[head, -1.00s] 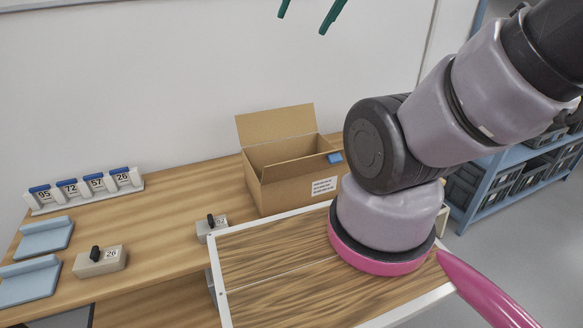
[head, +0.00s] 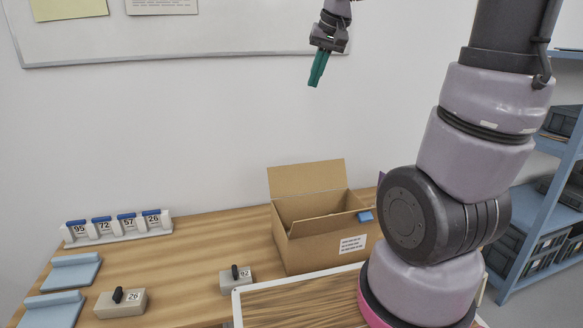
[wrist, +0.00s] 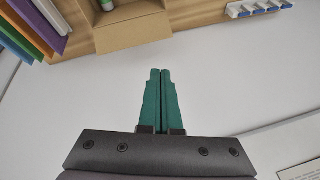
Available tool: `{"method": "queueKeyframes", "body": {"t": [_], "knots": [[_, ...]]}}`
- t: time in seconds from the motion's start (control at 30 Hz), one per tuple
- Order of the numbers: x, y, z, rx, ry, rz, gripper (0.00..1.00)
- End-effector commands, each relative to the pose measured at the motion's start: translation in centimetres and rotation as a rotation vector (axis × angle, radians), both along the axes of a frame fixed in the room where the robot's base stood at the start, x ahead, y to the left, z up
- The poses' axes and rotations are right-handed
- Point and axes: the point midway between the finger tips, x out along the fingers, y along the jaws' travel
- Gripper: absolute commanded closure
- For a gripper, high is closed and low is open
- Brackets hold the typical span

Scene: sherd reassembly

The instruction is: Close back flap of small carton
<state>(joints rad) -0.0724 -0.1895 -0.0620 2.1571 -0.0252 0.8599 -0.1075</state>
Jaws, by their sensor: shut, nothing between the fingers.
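The small carton (head: 312,250) is an open brown cardboard box on the wooden table, with a white label on its front. Its back flap (head: 306,177) stands up, leaning slightly back toward the wall. A front flap and a small blue tab (head: 365,216) show at its near right edge. In the wrist view the back flap (wrist: 133,31) shows at the top, beyond my fingertips. My gripper (head: 315,80) has green fingers and is shut and empty, high above the carton in front of the wall. In the wrist view my gripper (wrist: 160,75) has its fingers together, apart from the flap.
A rack of numbered tags (head: 118,227) stands at the back left. Light blue stands (head: 52,308) and grey numbered blocks (head: 122,303) sit at left. A white-framed tray (head: 240,305) lies in front. Coloured folders (wrist: 30,30) stand beside the carton. A whiteboard hangs behind.

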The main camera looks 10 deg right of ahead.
Motion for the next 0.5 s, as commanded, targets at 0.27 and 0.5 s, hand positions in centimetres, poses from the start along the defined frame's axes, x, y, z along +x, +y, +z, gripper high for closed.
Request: {"method": "queueKeyframes", "body": {"t": [0.27,0.5], "knots": [[11.6,0.4,-8.0,-0.086,0.106,0.088,1.00],[19.2,1.0,-17.8,-0.169,0.185,0.173,1.00]]}}
